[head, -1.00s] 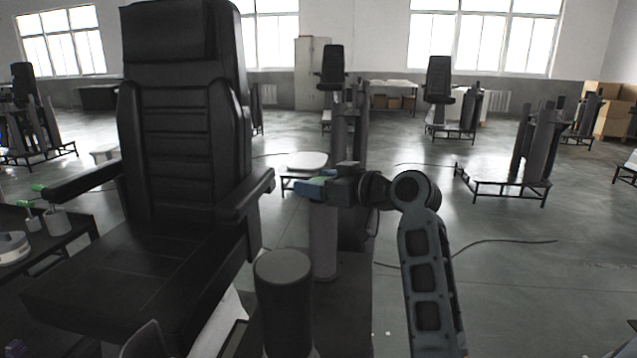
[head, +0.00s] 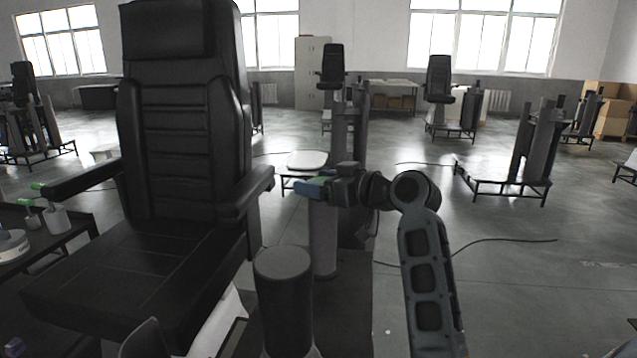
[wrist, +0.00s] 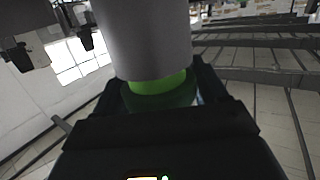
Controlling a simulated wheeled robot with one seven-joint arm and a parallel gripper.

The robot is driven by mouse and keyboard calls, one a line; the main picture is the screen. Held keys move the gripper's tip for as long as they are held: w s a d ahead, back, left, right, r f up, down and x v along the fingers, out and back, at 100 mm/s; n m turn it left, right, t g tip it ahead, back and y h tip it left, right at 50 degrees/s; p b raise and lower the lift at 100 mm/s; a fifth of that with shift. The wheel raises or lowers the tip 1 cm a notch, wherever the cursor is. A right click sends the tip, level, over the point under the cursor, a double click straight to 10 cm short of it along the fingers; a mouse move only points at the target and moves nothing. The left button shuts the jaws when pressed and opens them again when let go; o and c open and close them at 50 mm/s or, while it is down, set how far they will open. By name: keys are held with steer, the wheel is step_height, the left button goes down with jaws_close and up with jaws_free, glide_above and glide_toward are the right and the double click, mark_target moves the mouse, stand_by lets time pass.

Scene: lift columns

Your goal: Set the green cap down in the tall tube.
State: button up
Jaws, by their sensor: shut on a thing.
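The tall tube (head: 323,242) is a grey upright cylinder standing right of the black chair in the head view. My gripper (head: 314,188) is at the tube's top end, with its blue fingers shut on the green cap (head: 319,180). Only a thin strip of the cap shows there. In the wrist view, which looks upside down, the green cap (wrist: 158,85) sits between my gripper's fingers (wrist: 158,97), right against the end of the grey tube (wrist: 145,40). I cannot tell how far the cap is inside the tube.
A thicker dark column (head: 284,305) stands in front of the tube. The black chair (head: 185,150) fills the left, its armrest (head: 247,197) close to my gripper. A side table (head: 25,222) at far left holds small parts. Open floor lies to the right.

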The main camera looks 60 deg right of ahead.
stand_by(0.3)
steer(key=o, duration=1.3)
steer(key=shift+o, duration=0.2)
steer(key=shift+r, duration=0.1)
steer(key=shift+r+p, duration=2.85)
steer(key=shift+r, duration=0.6)
steer(key=shift+s+f, duration=0.1)
